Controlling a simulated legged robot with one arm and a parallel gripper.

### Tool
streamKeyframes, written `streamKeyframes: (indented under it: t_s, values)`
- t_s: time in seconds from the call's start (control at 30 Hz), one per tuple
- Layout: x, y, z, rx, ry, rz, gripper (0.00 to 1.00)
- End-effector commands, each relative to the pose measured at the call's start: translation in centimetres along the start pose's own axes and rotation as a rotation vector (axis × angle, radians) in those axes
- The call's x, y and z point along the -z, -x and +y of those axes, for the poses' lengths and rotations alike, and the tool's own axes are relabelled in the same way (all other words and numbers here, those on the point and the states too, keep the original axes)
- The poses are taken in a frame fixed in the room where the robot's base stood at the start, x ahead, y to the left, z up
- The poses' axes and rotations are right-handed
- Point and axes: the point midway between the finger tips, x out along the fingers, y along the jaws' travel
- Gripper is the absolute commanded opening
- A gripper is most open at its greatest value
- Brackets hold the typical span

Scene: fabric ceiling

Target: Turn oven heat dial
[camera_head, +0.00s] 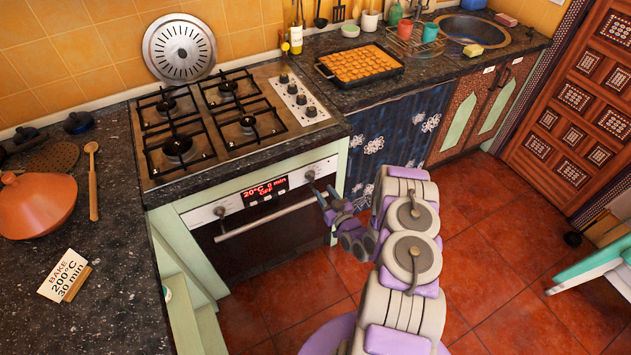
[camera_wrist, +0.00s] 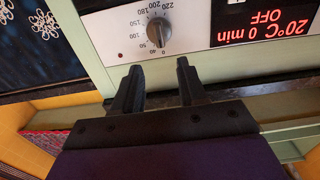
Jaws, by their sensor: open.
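The oven heat dial (camera_head: 309,176) is a silver knob on the white front panel, right of the display (camera_head: 265,190). In the wrist view, which is upside down, the heat dial (camera_wrist: 158,31) has a printed scale up to 220. Its light mark appears to point near the 0 end. The display (camera_wrist: 262,28) reads 20°C, 0 min, OFF. My gripper (camera_head: 326,190) is just in front of and below the dial. Its two dark fingers (camera_wrist: 158,80) are apart, with nothing between them, and do not appear to touch the dial.
A second knob (camera_head: 220,211) is left of the display. The oven door handle (camera_head: 265,218) runs below the panel. A gas hob (camera_head: 225,115) is above. A card (camera_head: 65,274) reading BAKE 200°C 30 min stands on the left counter. A tray of food (camera_head: 360,65) is right of the hob.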

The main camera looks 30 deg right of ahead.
Motion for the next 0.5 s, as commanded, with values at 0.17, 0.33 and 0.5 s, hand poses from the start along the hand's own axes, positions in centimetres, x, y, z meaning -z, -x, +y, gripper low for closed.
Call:
streamKeyframes:
  t_s: [0.17,0.33,0.5]
  values:
    - [0.0,-3.3,-0.2,0.003,0.003,0.006,0.41]
    - [0.0,-5.9,-0.2,0.001,0.003,0.004,0.41]
    - [0.0,-7.3,-0.1,0.0,0.001,0.004,0.41]
